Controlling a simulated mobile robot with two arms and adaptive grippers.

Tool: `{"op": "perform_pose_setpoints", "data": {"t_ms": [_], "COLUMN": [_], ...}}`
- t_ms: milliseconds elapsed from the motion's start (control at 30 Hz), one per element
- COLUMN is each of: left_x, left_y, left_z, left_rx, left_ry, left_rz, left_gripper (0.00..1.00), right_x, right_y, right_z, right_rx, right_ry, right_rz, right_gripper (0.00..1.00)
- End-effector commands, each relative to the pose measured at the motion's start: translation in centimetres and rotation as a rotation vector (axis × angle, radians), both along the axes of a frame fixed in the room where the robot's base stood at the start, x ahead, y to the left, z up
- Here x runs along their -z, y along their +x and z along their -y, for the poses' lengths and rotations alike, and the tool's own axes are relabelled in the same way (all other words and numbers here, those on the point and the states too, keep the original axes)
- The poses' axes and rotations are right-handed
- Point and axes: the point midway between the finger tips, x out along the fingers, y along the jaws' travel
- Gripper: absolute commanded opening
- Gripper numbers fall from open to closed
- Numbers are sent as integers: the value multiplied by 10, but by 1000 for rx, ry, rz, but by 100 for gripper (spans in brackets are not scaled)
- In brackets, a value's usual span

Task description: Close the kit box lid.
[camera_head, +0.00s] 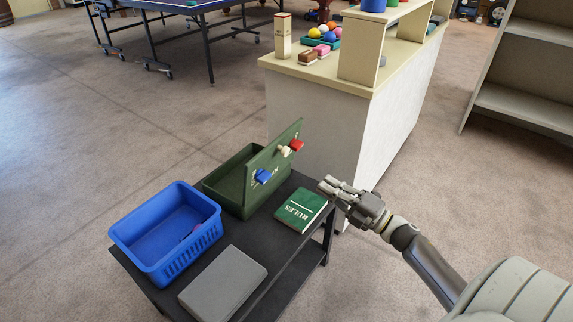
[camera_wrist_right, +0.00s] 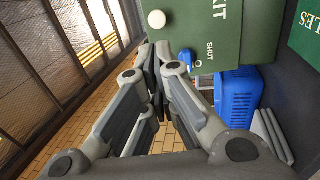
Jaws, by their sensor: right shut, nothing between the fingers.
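The green kit box (camera_head: 228,182) stands on the dark cart with its lid (camera_head: 272,158) raised, standing steeply along the box's right side. The lid carries a red knob (camera_head: 297,145), a cream knob (camera_head: 284,151) and a blue knob (camera_head: 263,176). The lid also fills the upper middle of the right wrist view (camera_wrist_right: 255,30), with "KIT" and "SHUT" lettering. My right gripper (camera_head: 326,186) is shut and empty, right of the lid and beside the book's upper right corner. In the wrist view its fingertips (camera_wrist_right: 160,55) are near the lid; contact cannot be told. My left gripper is not in view.
On the cart (camera_head: 187,262) are a blue basket (camera_head: 150,262) with a small item inside, a grey flat box (camera_head: 225,282) and a green "RULES" book (camera_head: 301,208). A white counter (camera_head: 330,130) stands close behind the cart. Open floor lies at left.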

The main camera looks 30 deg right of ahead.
Motion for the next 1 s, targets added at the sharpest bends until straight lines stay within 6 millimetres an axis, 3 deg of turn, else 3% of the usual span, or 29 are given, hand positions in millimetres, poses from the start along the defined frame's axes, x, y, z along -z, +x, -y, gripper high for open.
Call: {"op": "perform_pose_setpoints", "data": {"t_ms": [400,500,700,1000], "left_x": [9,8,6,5], "left_y": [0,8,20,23], "left_z": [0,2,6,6], "left_rx": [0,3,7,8], "left_ry": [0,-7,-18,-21], "left_rz": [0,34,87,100], "left_gripper": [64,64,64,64], "right_x": [-18,-21,-24,-25], "right_y": [79,93,109,112], "right_z": [-32,-37,-44,-46], "right_rx": [1,2,3,1], "right_ry": [1,2,2,3], "right_rz": [3,1,-1,-2], "right_gripper": [0,0,0,0]}}
